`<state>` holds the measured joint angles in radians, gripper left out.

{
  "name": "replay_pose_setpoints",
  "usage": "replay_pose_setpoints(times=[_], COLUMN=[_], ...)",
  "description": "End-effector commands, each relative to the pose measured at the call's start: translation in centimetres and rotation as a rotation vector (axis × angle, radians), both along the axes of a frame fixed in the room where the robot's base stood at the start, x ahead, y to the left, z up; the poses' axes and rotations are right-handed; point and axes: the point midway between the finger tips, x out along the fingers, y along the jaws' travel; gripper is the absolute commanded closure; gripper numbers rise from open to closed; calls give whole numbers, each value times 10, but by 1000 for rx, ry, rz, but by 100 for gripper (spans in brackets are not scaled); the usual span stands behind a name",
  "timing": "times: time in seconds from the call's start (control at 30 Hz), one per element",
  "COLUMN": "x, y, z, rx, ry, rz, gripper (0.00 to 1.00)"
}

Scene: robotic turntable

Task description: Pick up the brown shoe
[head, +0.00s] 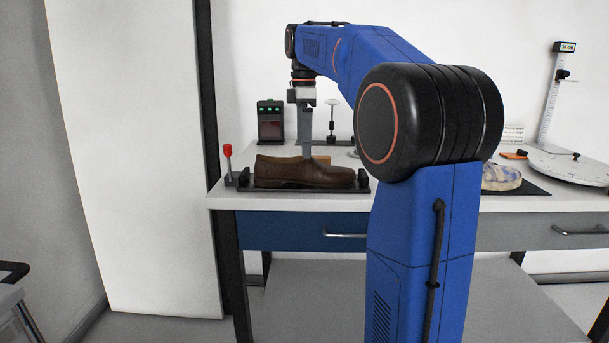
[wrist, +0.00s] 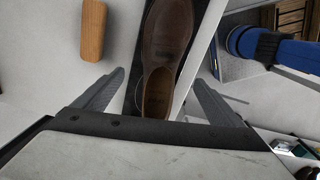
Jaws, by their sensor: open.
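The brown shoe (head: 303,174) lies on a black holder (head: 362,181) on the workbench, near its left end. My gripper (head: 306,156) points down just above or behind the shoe in the head view. In the wrist view the shoe (wrist: 167,35) runs up from the middle, its foot opening nearest me. My gripper (wrist: 160,77) is open there, one finger on each side of the shoe's opening end. Both fingers look clear of the shoe; I cannot tell the height gap.
A wooden block (wrist: 93,30) lies left of the shoe in the wrist view. A red-knobbed lever (head: 228,152) stands at the holder's left end. A dark device (head: 270,121) stands behind. A patterned object (head: 501,177) and a round plate (head: 575,167) sit to the right.

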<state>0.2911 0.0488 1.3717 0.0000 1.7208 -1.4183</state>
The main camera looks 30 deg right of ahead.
Motion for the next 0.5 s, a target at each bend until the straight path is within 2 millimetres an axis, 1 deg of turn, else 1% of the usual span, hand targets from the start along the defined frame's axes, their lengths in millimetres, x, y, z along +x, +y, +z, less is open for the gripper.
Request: replay_pose_setpoints(times=[0.03,0.1,0.2,0.37,0.5], x=[-1,-1,0,0,-2], y=[0,0,0,0,0], z=[-8,-18,-27,-34,-50], rx=[1,1,0,0,1], ry=[2,2,1,1,2], rz=[0,0,0,0,0], gripper=[10,10,10,10,10])
